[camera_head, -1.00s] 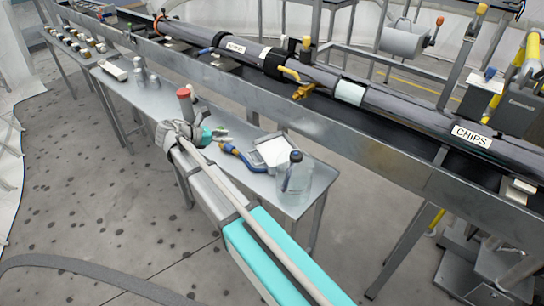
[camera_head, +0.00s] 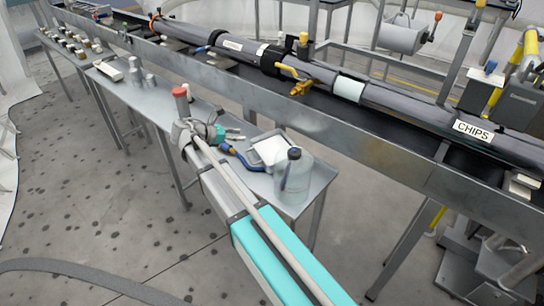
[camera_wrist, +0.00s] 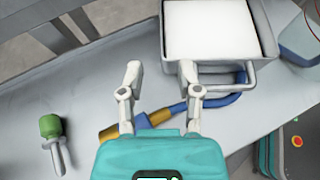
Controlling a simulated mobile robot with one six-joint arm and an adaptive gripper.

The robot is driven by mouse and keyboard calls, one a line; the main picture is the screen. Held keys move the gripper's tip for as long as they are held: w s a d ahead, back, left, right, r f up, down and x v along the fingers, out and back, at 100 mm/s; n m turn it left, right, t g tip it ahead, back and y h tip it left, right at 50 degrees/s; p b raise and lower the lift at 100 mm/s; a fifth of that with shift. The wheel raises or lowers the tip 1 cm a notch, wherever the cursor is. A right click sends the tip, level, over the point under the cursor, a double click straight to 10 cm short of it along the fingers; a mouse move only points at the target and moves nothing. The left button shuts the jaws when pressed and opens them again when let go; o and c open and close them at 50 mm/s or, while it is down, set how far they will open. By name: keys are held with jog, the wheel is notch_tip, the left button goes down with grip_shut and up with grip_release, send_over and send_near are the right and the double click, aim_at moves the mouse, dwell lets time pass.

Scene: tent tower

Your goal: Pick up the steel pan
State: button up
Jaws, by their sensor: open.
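The steel pan (camera_head: 286,133) sits on the grey metal table, beyond my gripper. It is a squarish grey pan holding something white. In the wrist view the pan (camera_wrist: 267,32) is at the top, cut off by the frame edge, with a wire-like handle bar along its near side. My gripper (camera_wrist: 162,72) is open and empty. Its two fingers point toward the pan, with the right finger near the pan's lower left corner. In the head view my gripper (camera_head: 236,134) is left of the pan, above the table; contact cannot be told.
A blue hose with brass fitting (camera_wrist: 228,97) lies between my gripper and the pan. A green-handled tool (camera_wrist: 50,128) lies left. A clear jar (camera_head: 294,182) stands right of the pan. A long conveyor frame (camera_head: 340,140) runs behind the table (camera_head: 165,105).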

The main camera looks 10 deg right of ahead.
aim_at(270, 148)
jog(key=shift+b+x, duration=0.3)
jog(key=shift+x, duration=0.95)
jog(key=shift+b+x, duration=0.95)
jog(key=shift+x, duration=1.1)
jog(key=shift+w+d+f, duration=0.15)
jog(key=shift+d+f, duration=0.15)
jog(key=shift+d, duration=0.2)
jog(key=shift+c, duration=0.2)
grip_shut()
